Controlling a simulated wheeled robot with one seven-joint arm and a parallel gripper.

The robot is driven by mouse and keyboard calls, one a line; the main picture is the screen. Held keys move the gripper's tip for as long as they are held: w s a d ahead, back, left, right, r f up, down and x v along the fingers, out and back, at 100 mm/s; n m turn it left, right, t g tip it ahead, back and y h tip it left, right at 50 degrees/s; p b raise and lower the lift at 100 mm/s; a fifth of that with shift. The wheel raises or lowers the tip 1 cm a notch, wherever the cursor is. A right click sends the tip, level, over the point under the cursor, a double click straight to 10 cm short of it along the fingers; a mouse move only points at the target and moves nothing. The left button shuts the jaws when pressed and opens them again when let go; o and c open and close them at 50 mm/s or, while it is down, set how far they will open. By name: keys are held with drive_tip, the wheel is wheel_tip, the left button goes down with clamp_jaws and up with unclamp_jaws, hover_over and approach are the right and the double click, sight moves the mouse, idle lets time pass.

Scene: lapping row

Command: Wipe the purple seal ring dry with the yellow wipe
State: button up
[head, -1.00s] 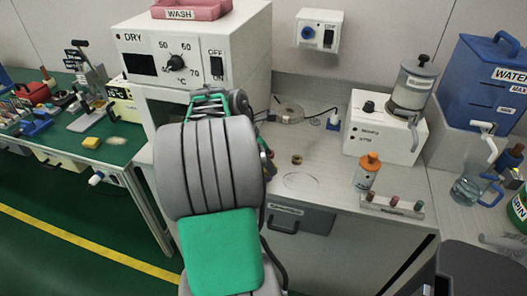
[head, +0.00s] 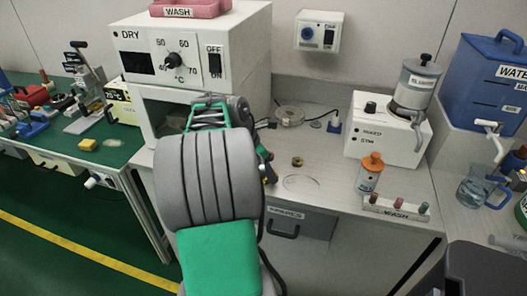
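I cannot make out a purple seal ring. On the grey bench, a small brass-coloured ring (head: 297,161) lies just right of my arm, and a thin pale round outline (head: 300,182) lies in front of it. A small yellowish piece (head: 112,143) lies on the green table at left; I cannot tell whether it is the yellow wipe. My arm, grey with green pads, rises through the middle and reaches toward the opening of the DRY oven (head: 185,65). My gripper's fingers are hidden behind the arm, so what they hold does not show.
An orange-capped bottle (head: 369,172) and a WASH rack (head: 397,207) with several small plugs stand at right on the bench. Behind them is a white machine (head: 383,130) with a canister. A blue water tank (head: 488,85) and a jug (head: 474,188) are far right.

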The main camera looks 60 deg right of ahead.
drive_tip(key=shift+s+d+f+b, duration=0.1)
drive_tip(key=shift+s+d+b, duration=0.25)
drive_tip(key=shift+d, duration=0.25)
drive_tip(key=shift+s+a, duration=0.1)
drive_tip(key=shift+w+a+b, duration=0.6)
drive_tip(key=shift+a+b, duration=0.15)
drive_tip(key=shift+b, duration=0.15)
drive_tip(key=shift+r+p, duration=0.2)
drive_tip(key=shift+p, duration=0.2)
drive_tip(key=shift+s+d+f+p, duration=0.1)
drive_tip(key=shift+s+d+p, duration=0.45)
drive_tip(key=shift+d+p, duration=0.25)
drive_tip(key=shift+a, duration=0.1)
drive_tip(key=shift+w+a+p, duration=0.35)
drive_tip(key=shift+w+a, duration=0.2)
drive_tip(key=shift+a, duration=0.2)
drive_tip(key=shift+r+p, duration=0.6)
drive_tip(key=shift+r, duration=0.15)
drive_tip(key=shift+r+p, duration=3.2)
drive_tip(key=shift+p, duration=0.85)
